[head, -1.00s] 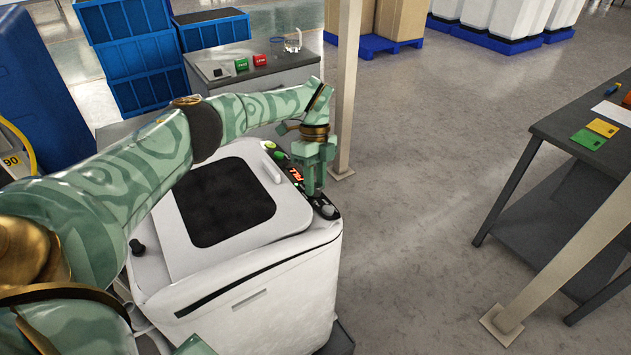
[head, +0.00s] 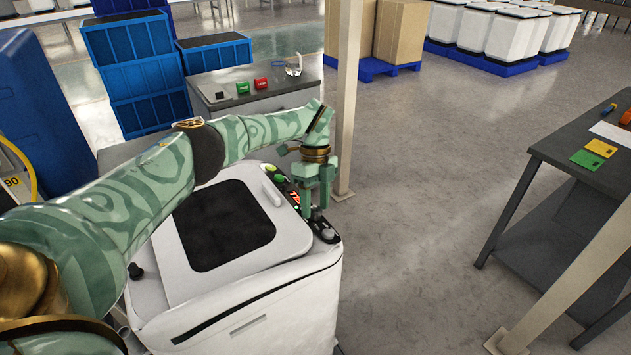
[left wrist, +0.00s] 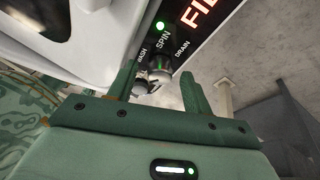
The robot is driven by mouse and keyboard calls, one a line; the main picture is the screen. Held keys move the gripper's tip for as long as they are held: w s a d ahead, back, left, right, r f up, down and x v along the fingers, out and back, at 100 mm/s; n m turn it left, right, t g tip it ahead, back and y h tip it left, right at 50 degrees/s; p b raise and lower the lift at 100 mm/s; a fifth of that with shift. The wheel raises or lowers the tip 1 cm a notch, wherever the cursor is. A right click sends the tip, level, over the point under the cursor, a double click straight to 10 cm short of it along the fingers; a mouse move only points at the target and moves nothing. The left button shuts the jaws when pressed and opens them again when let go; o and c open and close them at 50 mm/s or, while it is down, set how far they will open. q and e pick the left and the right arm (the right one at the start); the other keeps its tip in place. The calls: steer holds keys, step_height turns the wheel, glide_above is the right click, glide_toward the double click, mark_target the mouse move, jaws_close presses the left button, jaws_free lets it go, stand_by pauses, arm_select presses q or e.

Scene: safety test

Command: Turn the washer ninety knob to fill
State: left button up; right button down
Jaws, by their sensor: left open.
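The white washer (head: 290,290) stands below my left arm, with a dark window in its lid. Its black control panel (head: 322,226) runs along the right edge, with a partly hidden red display. My left gripper (head: 316,210) points down over this panel and is open. In the left wrist view, its fingers (left wrist: 160,74) stand on either side of a round grey knob (left wrist: 160,67), whose contact I cannot tell. WASH, SPIN and DRAIN are printed around the knob, with a green light by SPIN. The display (left wrist: 207,14) starts "FI" and is cut off. My right gripper is not in view.
A beige post (head: 346,100) stands just behind my left gripper. A grey bench (head: 255,92) with green and red blocks is behind the washer. A dark table (head: 560,140) stands at the right. Blue crates (head: 135,90) are stacked at back left. The floor between washer and table is clear.

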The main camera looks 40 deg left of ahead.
arm_select(q)
steer(key=b+v, duration=0.5)
steer(key=v, duration=1.1)
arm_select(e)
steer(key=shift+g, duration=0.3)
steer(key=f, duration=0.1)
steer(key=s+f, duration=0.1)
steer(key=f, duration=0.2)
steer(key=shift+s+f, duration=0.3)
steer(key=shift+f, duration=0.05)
arm_select(q)
steer(key=shift+d+f, duration=0.1)
